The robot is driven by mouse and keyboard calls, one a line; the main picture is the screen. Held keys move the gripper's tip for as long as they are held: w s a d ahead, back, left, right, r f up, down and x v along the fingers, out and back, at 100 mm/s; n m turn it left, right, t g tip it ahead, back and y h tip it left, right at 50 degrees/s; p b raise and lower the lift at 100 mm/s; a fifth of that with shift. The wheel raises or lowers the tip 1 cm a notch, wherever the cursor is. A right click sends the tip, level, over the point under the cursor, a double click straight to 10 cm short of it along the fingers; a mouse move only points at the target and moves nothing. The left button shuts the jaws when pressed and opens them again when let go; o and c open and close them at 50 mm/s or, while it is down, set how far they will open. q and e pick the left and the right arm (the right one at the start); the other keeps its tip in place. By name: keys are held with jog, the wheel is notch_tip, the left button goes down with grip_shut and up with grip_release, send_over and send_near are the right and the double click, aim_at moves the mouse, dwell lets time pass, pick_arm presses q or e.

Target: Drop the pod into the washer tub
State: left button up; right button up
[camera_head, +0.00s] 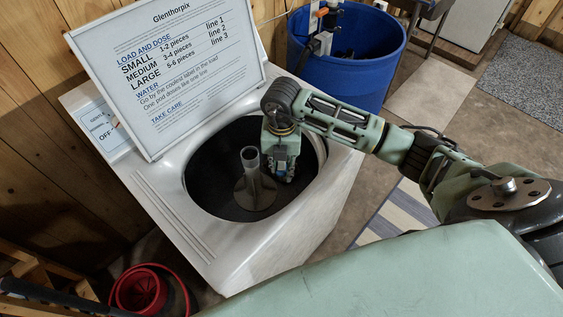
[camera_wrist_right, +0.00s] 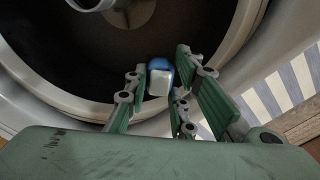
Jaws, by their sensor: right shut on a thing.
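A white top-loading washer (camera_head: 172,205) stands with its lid up. Its dark round tub (camera_head: 215,165) is open, with a grey agitator post (camera_head: 252,178) in the middle. My right gripper (camera_head: 283,172) points down into the opening at the right side of the tub, to the right of the agitator. In the right wrist view my right gripper (camera_wrist_right: 164,82) is shut on a small blue and white pod (camera_wrist_right: 159,79), held between the fingertips with the dark tub behind it. My left gripper is not in view.
The raised lid (camera_head: 165,70) carries printed load and dose text. A control panel with a dial (camera_head: 108,128) is at the left. A blue barrel (camera_head: 352,70) stands behind the washer. A red bucket (camera_head: 140,290) is at the lower left. A striped rug (camera_head: 395,215) lies to the right.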

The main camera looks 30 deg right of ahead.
notch_tip(320, 180, down, 16)
jog(key=b, duration=1.1)
jog(key=shift+r, duration=0.2)
jog(key=o, duration=1)
jog(key=shift+o, duration=0.2)
jog(key=shift+r, duration=0.2)
notch_tip(320, 180, up, 12)
jog(key=shift+f, duration=0.15)
